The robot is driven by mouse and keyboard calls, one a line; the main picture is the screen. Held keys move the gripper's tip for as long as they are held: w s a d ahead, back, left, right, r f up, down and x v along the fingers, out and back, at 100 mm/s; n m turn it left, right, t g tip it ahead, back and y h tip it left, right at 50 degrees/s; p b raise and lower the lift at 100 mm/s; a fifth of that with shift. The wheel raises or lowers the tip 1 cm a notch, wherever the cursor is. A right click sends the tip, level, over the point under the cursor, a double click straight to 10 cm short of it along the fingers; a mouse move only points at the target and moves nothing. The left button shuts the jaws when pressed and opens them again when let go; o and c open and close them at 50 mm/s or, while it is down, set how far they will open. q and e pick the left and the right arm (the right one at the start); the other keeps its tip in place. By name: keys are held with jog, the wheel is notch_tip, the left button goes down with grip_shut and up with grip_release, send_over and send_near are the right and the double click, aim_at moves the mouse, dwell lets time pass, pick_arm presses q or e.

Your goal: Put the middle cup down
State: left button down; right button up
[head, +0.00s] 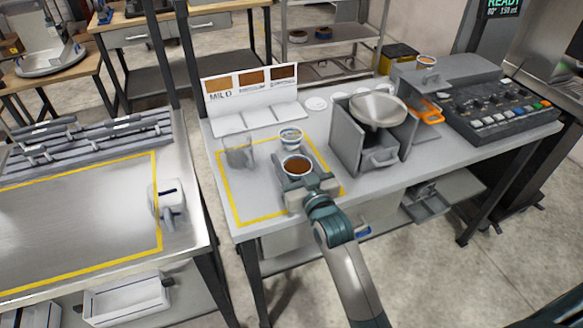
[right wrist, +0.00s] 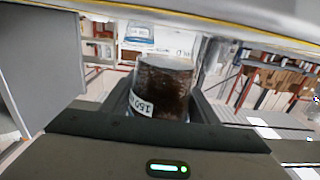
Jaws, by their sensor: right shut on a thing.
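My right gripper (head: 309,188) is shut on a clear cup (head: 297,172) with brown contents, over the yellow-taped area of the grey table (head: 330,215). The cup looks about upright. In the right wrist view the same cup (right wrist: 165,82) sits between the fingers, with a white label reading "150" partly hidden. I cannot tell whether its base touches the table. A second cup (head: 290,139) stands just behind it. A third, clear greyish cup (head: 239,153) stands to the left inside the tape. My left gripper is not in view.
A grey dispenser stand with a metal bowl (head: 379,107) is close on the right. A panel with three brown swatches (head: 251,84) stands behind the cups. A control box (head: 497,108) is at the far right. The front part of the taped area is clear.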

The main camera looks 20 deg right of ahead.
aim_at(293, 171)
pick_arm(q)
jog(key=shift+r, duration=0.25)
pick_arm(e)
jog(key=shift+f, duration=1.6)
jog(key=shift+f, duration=0.1)
jog(key=o, duration=1.2)
jog(key=shift+c, duration=0.2)
jog(key=shift+s, duration=0.1)
jog(key=s+b, duration=0.1)
jog(key=s, duration=0.4)
jog(key=s+b, duration=0.1)
jog(key=s, duration=0.3)
jog(key=shift+s+d, duration=0.2)
jog(key=shift+s, duration=0.15)
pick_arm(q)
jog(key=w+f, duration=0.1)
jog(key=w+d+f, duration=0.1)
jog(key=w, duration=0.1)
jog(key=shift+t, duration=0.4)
pick_arm(e)
jog(key=shift+s, duration=1.05)
